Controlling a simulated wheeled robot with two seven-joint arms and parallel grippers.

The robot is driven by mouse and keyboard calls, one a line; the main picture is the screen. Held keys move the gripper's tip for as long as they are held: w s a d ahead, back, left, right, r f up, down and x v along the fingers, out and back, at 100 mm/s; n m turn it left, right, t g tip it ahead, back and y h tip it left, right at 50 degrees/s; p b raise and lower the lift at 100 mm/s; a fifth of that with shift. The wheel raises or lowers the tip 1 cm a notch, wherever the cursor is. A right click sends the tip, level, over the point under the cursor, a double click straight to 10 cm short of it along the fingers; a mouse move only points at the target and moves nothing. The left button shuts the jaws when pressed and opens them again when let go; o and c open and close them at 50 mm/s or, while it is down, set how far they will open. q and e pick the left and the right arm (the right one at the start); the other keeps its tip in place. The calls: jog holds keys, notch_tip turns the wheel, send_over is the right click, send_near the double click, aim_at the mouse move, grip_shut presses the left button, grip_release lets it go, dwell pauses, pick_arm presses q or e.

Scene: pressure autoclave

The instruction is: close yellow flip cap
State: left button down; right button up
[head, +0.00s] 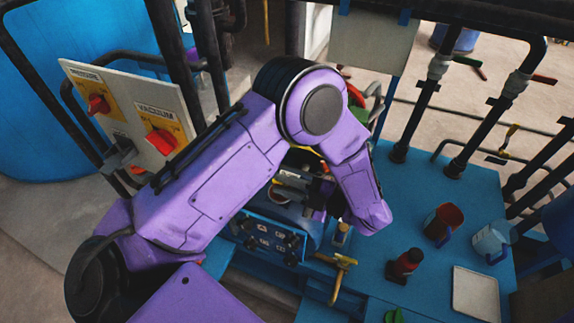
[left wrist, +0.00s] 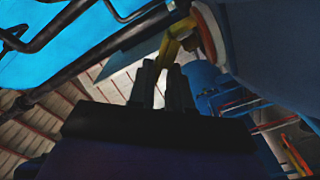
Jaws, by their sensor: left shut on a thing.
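The yellow flip cap shows in the left wrist view (left wrist: 169,49) as a yellow piece just beyond my fingertips, beside a rounded blue body with a red and pale rim. In the head view only a small yellow sliver (head: 312,150) shows beside my arm, and I cannot tell if it is the cap. My left gripper (head: 290,182) is mostly hidden under my purple forearm. Its two dark fingers in the left wrist view (left wrist: 162,70) are nearly together, shut on the yellow piece; the exact contact is hard to see. My right gripper is out of view.
A panel with red knobs (head: 130,110) stands at the left, with dark pipes around it. A brass valve (head: 340,268) is below my gripper.

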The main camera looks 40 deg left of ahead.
aim_at(285, 205)
pick_arm(q)
jog(key=shift+s+d+f+n+b, duration=0.1)
jog(key=shift+f+n+b, duration=0.1)
jog(key=shift+n+b, duration=0.25)
jog(key=shift+s+a+f+n+b, duration=0.1)
jog(key=shift+f+n+b, duration=0.1)
jog(key=shift+n, duration=0.5)
jog(key=shift+s+d+f+n+b, duration=0.1)
jog(key=shift+f+n+b, duration=0.1)
jog(key=shift+n+b, duration=0.25)
jog(key=shift+s+f+n+b, duration=0.1)
jog(key=shift+f+n+b, duration=0.1)
jog(key=shift+n+b, duration=0.35)
jog(key=shift+s+f+n+b, duration=0.1)
jog(key=shift+f+n+b, duration=0.1)
jog(key=shift+n, duration=0.55)
jog(key=shift+f+n+b, duration=0.35)
jog(key=shift+n+b, duration=0.35)
jog(key=shift+n, duration=0.4)
jog(key=c, duration=1.2)
grip_release()
jog(key=shift+d, duration=0.1)
jog(key=shift+c, duration=0.2)
jog(key=shift+s, duration=0.1)
